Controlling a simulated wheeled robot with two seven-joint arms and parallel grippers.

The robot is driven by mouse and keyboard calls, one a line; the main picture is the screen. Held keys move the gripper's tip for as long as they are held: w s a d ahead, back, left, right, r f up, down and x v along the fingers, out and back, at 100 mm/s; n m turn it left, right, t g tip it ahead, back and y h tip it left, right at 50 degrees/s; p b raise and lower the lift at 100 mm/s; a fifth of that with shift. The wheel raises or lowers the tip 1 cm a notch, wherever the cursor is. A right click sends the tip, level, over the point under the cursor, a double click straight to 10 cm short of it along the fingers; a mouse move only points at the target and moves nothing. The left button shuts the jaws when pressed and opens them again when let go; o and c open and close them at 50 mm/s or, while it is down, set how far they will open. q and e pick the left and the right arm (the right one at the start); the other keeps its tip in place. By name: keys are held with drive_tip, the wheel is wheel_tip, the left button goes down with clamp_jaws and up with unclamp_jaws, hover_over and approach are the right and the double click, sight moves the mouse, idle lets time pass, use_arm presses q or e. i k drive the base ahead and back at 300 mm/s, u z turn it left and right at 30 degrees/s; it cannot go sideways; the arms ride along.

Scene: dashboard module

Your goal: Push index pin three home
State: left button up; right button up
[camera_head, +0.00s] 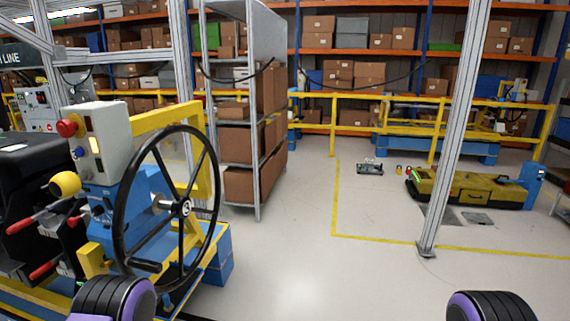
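A dashboard module stands at the left, with a black steering wheel (168,208) on a blue and yellow frame. Beside the wheel is a grey control box (102,140) with a red mushroom button (69,127). Below it are a yellow ball knob (65,185) and two red-tipped handles, an upper one (20,225) and a lower one (44,270). I cannot tell any of these as index pin three, and no number marks show. Neither gripper is in view; only black and purple parts of my arms show at the bottom edge.
A grey shelf rack (250,110) with cartons stands behind the wheel. A metal post (455,130) rises at the right. Beyond it are a low yellow cart (470,188) and yellow railings (400,98). The floor (300,260) in the middle is clear.

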sight(72, 222)
drive_tip(key=u, duration=1.65)
drive_tip(key=k, duration=0.55)
drive_tip(key=u, duration=1)
drive_tip(key=i, duration=0.95)
drive_tip(key=u, duration=0.6)
drive_tip(key=i, duration=0.85)
drive_tip(key=z, duration=0.25)
